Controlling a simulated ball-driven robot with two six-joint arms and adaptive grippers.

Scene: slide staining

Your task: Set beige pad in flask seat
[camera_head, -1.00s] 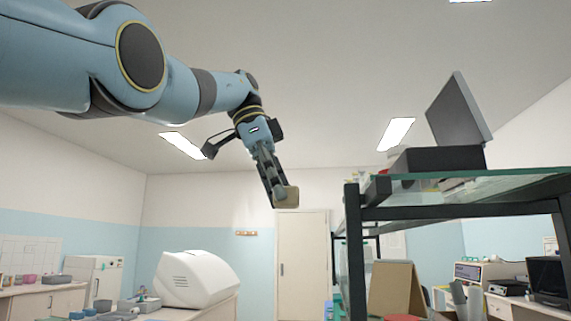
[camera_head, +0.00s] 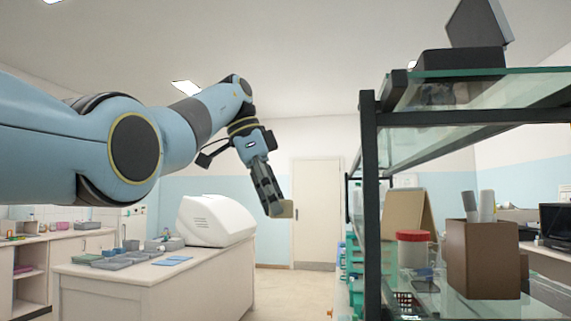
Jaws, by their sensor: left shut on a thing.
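My left gripper (camera_head: 272,203) comes in from the left and hangs tilted downward near the middle of the view. It is shut on the beige pad (camera_head: 286,209), a small block that sticks out to the right at its fingertips. The pad is held in the air, apart from any surface. I cannot make out a flask seat in this view. My right gripper is not in view.
A black-framed shelf with glass boards (camera_head: 371,190) stands at right, holding a brown box (camera_head: 482,258) and a red-lidded jar (camera_head: 412,250). A white bench (camera_head: 140,285) at left carries grey trays and a white machine (camera_head: 215,222). Floor shows between them.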

